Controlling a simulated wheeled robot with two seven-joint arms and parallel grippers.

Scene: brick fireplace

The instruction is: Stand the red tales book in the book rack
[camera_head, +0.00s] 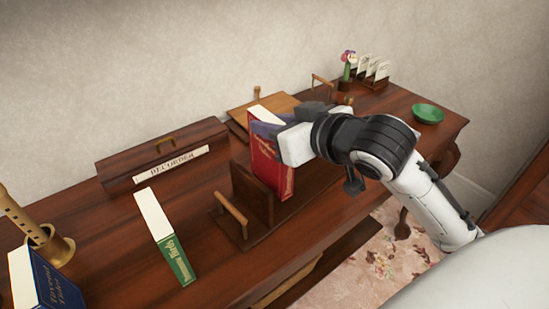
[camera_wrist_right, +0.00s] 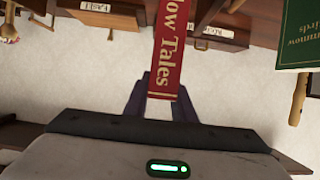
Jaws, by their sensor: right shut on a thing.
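The red tales book (camera_head: 270,172) is upright beside the upright panel of the dark wooden book rack (camera_head: 252,192), which hides part of its lower left. Whether its bottom rests on the rack cannot be told. My right gripper (camera_head: 272,131) is shut on the upper part of the book, reaching in from the right. In the right wrist view, the book's red spine with "ow Tales" (camera_wrist_right: 170,50) runs up from between the two dark fingers of my right gripper (camera_wrist_right: 162,92). My left gripper is not in view.
A blue book (camera_head: 45,282) and a brass holder (camera_head: 52,248) are at far left. A recorder box (camera_head: 160,160) stands behind. A green dish (camera_head: 428,113) and a letter holder (camera_head: 374,80) are at the right end.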

